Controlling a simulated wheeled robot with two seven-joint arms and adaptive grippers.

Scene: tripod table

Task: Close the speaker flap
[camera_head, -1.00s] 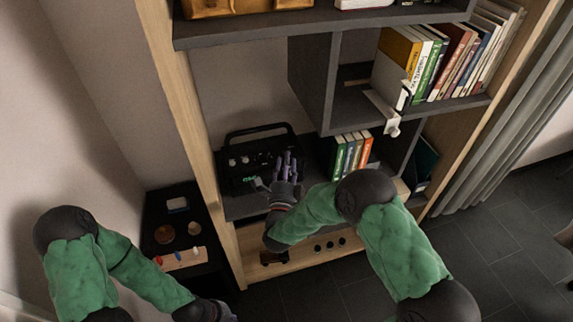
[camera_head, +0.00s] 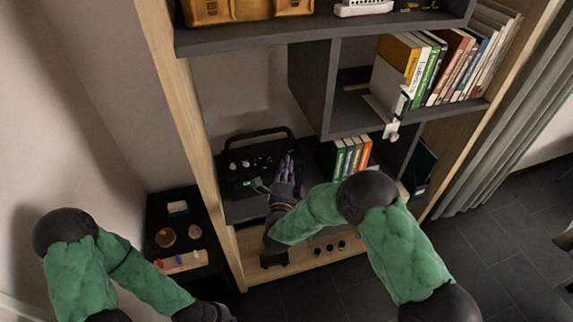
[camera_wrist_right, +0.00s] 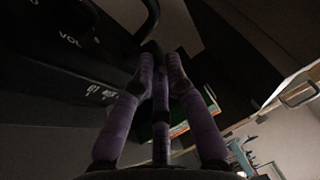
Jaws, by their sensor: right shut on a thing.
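The speaker (camera_head: 240,157) is a black box with a carry handle, knobs and a small green light. It stands on a lower shelf. My right gripper (camera_head: 287,167), with purple fingers, is at its right front. In the right wrist view the fingers (camera_wrist_right: 158,72) come together at a dark part of the speaker (camera_wrist_right: 60,62), whose front shows "VOL". I cannot make out the flap's outline or angle there; a small grey piece (camera_head: 259,186) shows beside the green light. My left gripper (camera_head: 212,311) is low at the bottom edge, its fingers unclear.
Several books (camera_head: 352,153) stand right of the speaker on the same shelf (camera_head: 240,210). A wooden panel with dark knobs (camera_head: 330,247) is below. The wooden shelf side (camera_head: 190,110) is close on the left. A black side table (camera_head: 155,215) stands beside it.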

